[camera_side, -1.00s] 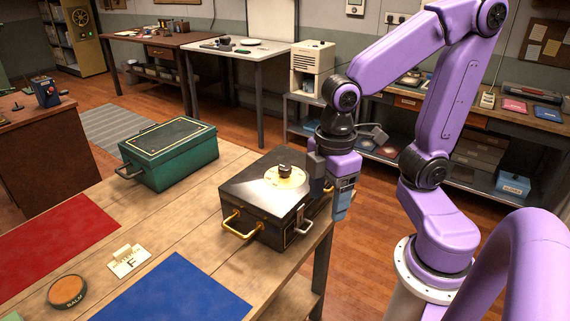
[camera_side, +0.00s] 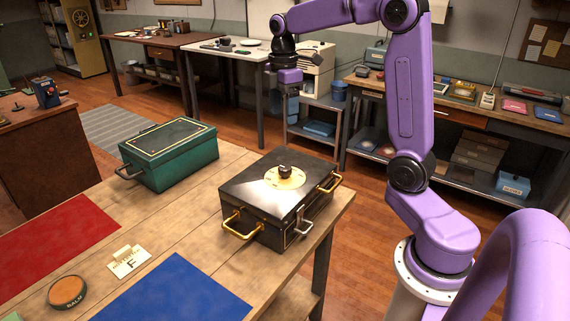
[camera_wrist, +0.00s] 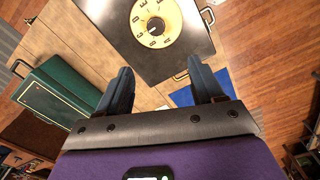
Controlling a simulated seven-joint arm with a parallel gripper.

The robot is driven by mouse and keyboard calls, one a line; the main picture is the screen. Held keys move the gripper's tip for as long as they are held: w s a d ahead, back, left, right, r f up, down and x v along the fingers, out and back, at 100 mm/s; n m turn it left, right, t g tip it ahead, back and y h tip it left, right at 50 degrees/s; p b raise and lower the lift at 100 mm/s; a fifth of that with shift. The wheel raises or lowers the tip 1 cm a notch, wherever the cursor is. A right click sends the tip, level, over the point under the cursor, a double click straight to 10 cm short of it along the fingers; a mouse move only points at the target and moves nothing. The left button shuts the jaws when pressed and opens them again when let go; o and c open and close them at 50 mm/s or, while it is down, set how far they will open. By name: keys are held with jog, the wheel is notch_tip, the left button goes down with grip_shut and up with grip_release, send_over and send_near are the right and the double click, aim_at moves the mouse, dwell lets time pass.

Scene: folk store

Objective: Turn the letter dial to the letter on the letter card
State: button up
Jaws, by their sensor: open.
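The letter dial (camera_side: 285,177) is a pale yellow disc with a dark knob, set on the lid of a black box (camera_side: 240,190) with brass handles. In the wrist view the dial (camera_wrist: 172,32) is near the top, with letters around its rim; which letter the knob marks is unclear. The letter card (camera_side: 129,262) is a small white card reading F, at the front left of the table. My gripper (camera_side: 285,106) is raised well above the dial, touching nothing. Its two fingers (camera_wrist: 160,78) are apart and empty in the wrist view.
A green box (camera_side: 168,155) stands left of the black box. A red mat (camera_side: 60,240), a blue mat (camera_side: 175,295) and a round balm tin (camera_side: 67,292) lie on the wooden table. The black box is close to the table's right edge.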

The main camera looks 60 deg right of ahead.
aim_at(285, 167)
jog(key=f, duration=1.1)
jog(key=d+f, duration=0.1)
jog(key=f, duration=0.5)
jog(key=shift+w+f, duration=0.15)
jog(key=c, duration=1.1)
